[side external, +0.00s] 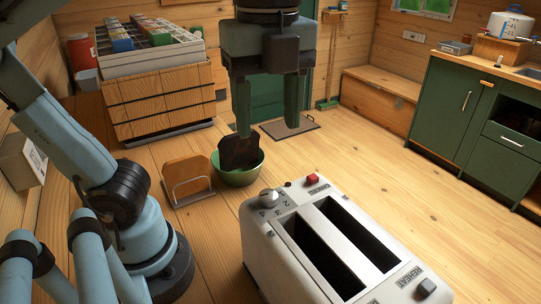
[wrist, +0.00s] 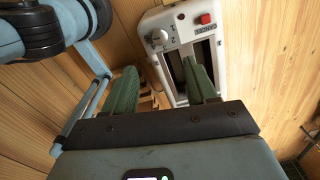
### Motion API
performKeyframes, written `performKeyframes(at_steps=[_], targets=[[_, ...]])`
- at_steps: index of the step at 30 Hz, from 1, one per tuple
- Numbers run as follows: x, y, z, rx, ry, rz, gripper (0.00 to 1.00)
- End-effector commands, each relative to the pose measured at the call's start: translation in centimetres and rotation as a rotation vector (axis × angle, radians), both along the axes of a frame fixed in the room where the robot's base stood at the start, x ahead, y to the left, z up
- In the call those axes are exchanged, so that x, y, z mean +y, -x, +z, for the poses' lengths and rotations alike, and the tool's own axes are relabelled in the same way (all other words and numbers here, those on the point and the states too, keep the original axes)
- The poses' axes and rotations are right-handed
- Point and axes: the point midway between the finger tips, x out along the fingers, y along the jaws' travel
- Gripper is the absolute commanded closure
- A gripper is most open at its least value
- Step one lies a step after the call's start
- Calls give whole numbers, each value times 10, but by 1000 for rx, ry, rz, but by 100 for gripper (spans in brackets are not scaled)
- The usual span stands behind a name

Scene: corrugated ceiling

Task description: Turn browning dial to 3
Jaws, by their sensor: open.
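In the wrist view the dial (wrist: 159,38) is at the upper middle, left of the red button. My gripper (side external: 268,130) points down, with its green fingers spread and nothing between them. It is above and behind the dial in the side view, apart from it. The fingertips (wrist: 161,75) also show in the wrist view.
A red button (side external: 312,180) marked cancel sits beside the dial. A green bowl (side external: 238,176) holding dark toast and a wire rack with bread (side external: 187,178) stand left of the toaster. A wooden crate (side external: 160,100) is behind. The floor at right is clear.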

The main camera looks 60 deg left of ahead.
Motion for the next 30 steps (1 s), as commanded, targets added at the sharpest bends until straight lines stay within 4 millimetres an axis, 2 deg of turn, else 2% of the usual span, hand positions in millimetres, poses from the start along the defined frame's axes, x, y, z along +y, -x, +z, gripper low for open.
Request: performKeyframes(at_steps=[5, 21, 30], targets=[[0, 0, -15, -1, 0, 2, 43], [0, 0, -100, -2, 0, 3, 43], [0, 0, -120, -2, 0, 3, 43]])
